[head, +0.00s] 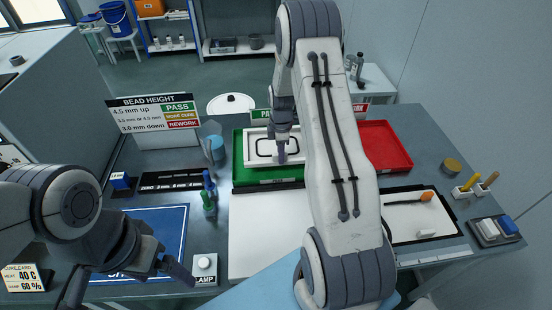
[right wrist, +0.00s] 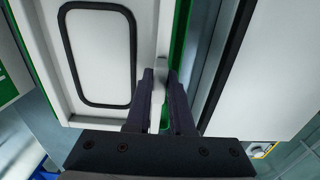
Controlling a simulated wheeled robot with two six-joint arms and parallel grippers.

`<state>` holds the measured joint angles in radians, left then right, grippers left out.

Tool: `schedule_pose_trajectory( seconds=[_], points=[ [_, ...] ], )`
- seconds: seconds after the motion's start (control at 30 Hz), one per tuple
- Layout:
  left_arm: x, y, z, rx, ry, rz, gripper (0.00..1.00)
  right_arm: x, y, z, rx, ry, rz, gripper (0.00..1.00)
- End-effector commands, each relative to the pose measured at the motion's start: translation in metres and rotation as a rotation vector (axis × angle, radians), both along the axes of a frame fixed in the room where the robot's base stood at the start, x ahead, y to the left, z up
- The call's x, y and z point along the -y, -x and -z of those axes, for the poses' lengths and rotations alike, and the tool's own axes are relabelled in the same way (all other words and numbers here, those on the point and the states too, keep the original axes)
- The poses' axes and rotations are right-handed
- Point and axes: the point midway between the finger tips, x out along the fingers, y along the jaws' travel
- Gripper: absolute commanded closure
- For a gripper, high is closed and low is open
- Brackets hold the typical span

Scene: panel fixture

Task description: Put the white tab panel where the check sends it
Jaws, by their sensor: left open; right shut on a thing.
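The white tab panel (head: 256,158) with a black rounded bead outline lies in the green tray (head: 239,172) under a sign starting with P. My left gripper (head: 132,282) is open and empty over the front left. The bead height sign (head: 152,112) lists PASS for 4.5 mm up, a middle band and REWORK for 3.0 mm down.
A red tray (head: 392,150) stands right of my right arm, which hides the middle. A blue mat (head: 160,225), lamp box (head: 205,268) and small blue and green bottles (head: 209,196) are at left. A white board (head: 262,235) lies in front of the green tray.

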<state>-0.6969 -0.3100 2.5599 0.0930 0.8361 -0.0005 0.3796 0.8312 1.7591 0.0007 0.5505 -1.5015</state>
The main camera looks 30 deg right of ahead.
Motion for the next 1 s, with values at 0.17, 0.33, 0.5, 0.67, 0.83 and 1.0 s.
schedule_pose_trajectory(
  seconds=[0.17, 0.33, 0.5, 0.67, 0.83, 1.0],
  points=[
    [0.0, 0.0, -0.007, 0.0, 0.0, 0.0, 0.1, -0.004, -0.02, 0.011, 0.002, 0.001, -0.001, 1.0],
    [0.0, 0.0, -0.014, 0.0, 0.0, 0.0, 0.1, -0.005, -0.021, 0.026, -0.004, -0.002, 0.001, 1.0],
    [0.0, 0.0, -0.021, 0.0, 0.0, -0.001, 0.1, -0.004, -0.021, 0.048, -0.001, 0.0, 0.001, 1.0],
    [0.0, 0.0, -0.02, 0.0, 0.0, -0.001, 0.1, -0.004, -0.022, 0.053, 0.003, 0.001, 0.001, 1.0],
    [0.0, 0.0, -0.019, 0.0, 0.0, -0.001, 0.1, -0.004, -0.022, 0.054, 0.002, 0.001, 0.001, 1.0],
    [0.0, 0.0, -0.017, 0.0, 0.0, -0.001, 0.1, -0.004, -0.021, 0.056, 0.0, 0.0, 0.001, 0.49]
  ],
)
